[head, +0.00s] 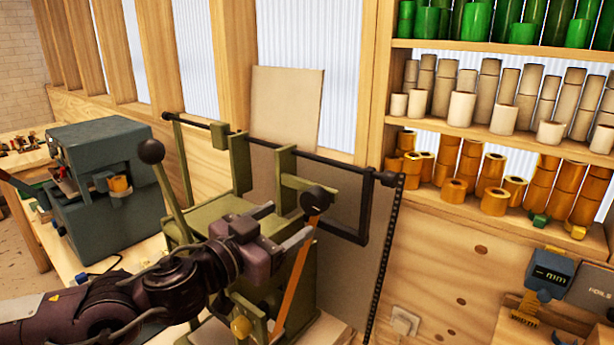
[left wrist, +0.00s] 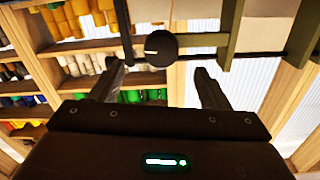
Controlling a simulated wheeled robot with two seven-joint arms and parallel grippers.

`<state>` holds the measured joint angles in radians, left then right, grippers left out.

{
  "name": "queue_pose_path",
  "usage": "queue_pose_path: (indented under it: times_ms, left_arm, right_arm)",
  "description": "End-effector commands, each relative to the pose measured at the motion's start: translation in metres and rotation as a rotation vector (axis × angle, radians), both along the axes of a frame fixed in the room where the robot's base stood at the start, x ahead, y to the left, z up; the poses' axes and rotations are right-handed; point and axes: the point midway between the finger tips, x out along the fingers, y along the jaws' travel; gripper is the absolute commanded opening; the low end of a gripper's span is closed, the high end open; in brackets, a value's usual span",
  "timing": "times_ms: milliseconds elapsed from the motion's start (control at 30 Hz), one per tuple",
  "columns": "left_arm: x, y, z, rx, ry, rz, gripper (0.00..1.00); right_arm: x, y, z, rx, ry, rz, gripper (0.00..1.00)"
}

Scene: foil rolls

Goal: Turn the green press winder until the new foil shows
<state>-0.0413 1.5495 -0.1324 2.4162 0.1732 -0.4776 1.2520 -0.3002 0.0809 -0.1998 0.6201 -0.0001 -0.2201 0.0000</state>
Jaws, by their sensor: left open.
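The olive-green press (head: 215,215) stands at the middle of the head view. A round black knob (head: 314,198), probably its winder, sits at its upper right. In the left wrist view the knob (left wrist: 161,48) carries a short white mark. A narrow orange strip (head: 297,275), possibly foil, slants down below the knob. My left gripper (head: 287,223) is open and empty, with its fingers pointing at the knob. In the left wrist view the knob appears just beyond the gap between the fingertips (left wrist: 160,76); no contact is visible. My right gripper is not in view.
A green lever with a black ball (head: 151,151) rises left of my arm. A grey-blue machine (head: 105,185) stands on the left. Shelves (head: 480,130) of green, cream and orange rolls fill the right. A black chain (head: 390,255) hangs right of the press.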

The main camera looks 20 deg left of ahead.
Motion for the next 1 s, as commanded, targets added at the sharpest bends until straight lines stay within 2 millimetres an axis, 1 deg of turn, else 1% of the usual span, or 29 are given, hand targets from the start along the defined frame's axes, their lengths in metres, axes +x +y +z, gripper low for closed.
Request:
queue_pose_path:
  times_ms: [33, 100, 200, 467, 567, 667, 700, 767, 1000]
  left_arm:
    - [-0.002, 0.001, 0.002, -0.058, 0.029, 0.002, 0.70]
    - [-0.003, 0.002, 0.001, -0.119, 0.047, 0.007, 0.70]
    - [-0.002, 0.003, 0.000, -0.153, 0.055, 0.012, 0.70]
    - [0.010, 0.006, 0.002, -0.159, 0.046, 0.028, 0.70]
    - [0.015, 0.003, 0.002, -0.160, 0.047, 0.024, 0.70]
    - [0.020, -0.005, 0.003, -0.158, 0.048, 0.012, 0.70]
    - [0.022, -0.009, 0.003, -0.158, 0.048, 0.005, 0.70]
    - [0.031, -0.009, 0.004, -0.158, 0.049, 0.011, 0.70]
    - [0.058, -0.019, 0.003, -0.154, 0.050, 0.009, 0.70]
  right_arm:
    - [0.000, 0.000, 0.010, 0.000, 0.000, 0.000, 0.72]
    - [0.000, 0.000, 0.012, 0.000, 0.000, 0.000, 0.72]
    - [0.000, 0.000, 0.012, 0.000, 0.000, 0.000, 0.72]
    - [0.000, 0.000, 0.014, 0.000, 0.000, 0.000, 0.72]
    - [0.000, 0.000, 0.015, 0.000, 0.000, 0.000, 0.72]
    - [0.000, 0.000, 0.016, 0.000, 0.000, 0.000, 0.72]
    - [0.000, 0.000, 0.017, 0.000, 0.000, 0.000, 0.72]
    - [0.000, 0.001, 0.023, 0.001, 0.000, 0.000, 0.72]
    - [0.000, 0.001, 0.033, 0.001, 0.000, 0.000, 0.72]
